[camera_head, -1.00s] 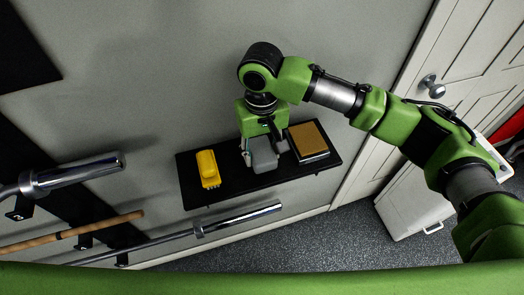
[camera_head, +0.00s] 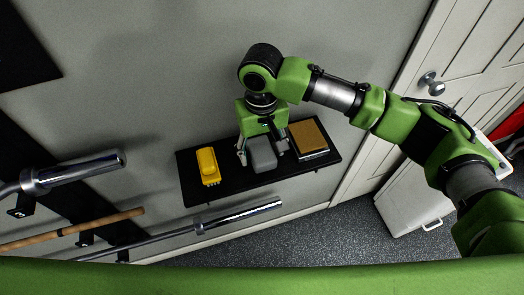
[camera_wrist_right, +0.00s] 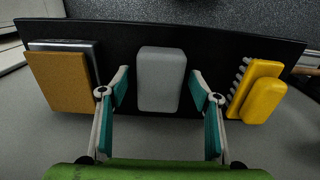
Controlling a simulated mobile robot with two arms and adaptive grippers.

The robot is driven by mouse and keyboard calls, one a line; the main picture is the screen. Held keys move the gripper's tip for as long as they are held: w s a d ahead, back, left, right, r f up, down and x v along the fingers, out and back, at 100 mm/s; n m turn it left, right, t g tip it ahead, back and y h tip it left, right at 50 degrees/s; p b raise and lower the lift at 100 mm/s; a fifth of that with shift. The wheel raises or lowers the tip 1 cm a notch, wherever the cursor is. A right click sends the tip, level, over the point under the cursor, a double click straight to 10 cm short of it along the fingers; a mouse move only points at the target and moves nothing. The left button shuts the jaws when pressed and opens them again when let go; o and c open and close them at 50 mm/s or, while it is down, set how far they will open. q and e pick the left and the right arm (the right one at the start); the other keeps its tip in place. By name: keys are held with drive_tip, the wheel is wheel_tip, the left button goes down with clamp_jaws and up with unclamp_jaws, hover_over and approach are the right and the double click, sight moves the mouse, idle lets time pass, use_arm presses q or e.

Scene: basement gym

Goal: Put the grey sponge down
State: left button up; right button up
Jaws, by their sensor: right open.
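The grey sponge (camera_head: 263,155) rests on the black wall shelf (camera_head: 232,187), between a yellow brush and a brown-topped block. In the right wrist view the sponge (camera_wrist_right: 161,79) lies between the two fingertips, with a gap on each side. My right gripper (camera_head: 262,152) reaches down over the shelf from above and is open around the sponge without gripping it. Its teal finger pads also show in the right wrist view (camera_wrist_right: 161,88). My left gripper is not in view.
A yellow brush (camera_head: 208,167) stands left of the sponge and a brown-topped block (camera_head: 308,139) right of it. Metal bars (camera_head: 240,216) are mounted below and left of the shelf. A white door (camera_head: 480,60) and a white case (camera_head: 412,208) are at the right.

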sight(262, 152)
wheel_tip(262, 152, up, 12)
drive_tip(key=b, duration=0.1)
drive_tip(key=shift+f+b, duration=0.15)
drive_tip(key=shift+b, duration=0.2)
drive_tip(key=shift+f, duration=0.1)
